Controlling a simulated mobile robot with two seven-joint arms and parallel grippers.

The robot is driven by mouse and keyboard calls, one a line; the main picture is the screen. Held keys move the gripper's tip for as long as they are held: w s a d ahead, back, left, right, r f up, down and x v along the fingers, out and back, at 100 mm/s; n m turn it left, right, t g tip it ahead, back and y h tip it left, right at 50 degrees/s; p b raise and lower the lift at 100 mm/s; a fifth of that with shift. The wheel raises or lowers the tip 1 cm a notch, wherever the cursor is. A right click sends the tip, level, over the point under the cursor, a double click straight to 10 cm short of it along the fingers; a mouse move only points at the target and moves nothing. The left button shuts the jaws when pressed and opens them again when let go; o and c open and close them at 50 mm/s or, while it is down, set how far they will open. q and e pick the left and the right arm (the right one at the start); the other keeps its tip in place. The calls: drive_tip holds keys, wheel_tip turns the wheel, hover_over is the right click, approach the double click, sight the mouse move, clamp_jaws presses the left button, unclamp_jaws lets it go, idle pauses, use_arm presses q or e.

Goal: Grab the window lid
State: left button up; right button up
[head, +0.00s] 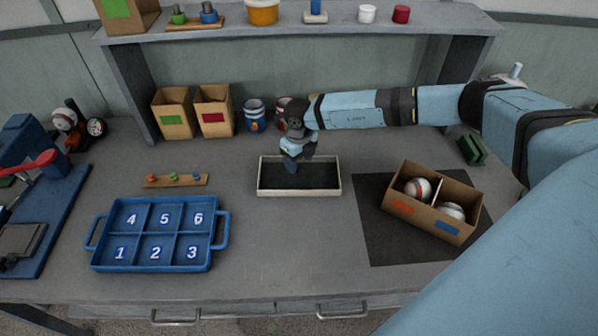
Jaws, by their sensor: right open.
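A shallow rectangular piece with a cream rim (330,191) and a dark inside lies in the middle of the table. It could be the window lid or a tray; I cannot tell. My right gripper (291,166) points down over its left-middle part, with the jaws open. The fingertips overlap the dark inside in the picture; whether they touch it is unclear. No lid shows plainly elsewhere. My left gripper is not in view.
A cardboard box (421,222) with two balls sits on a dark mat (385,250) at right. A blue numbered tray (158,201) is at left, near a blue press (45,215). Bins and cans stand behind, under a shelf (340,28).

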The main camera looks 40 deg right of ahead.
drive_tip(key=shift+f, duration=0.9)
drive_tip(key=c, duration=1)
drive_tip(key=shift+r, duration=0.1)
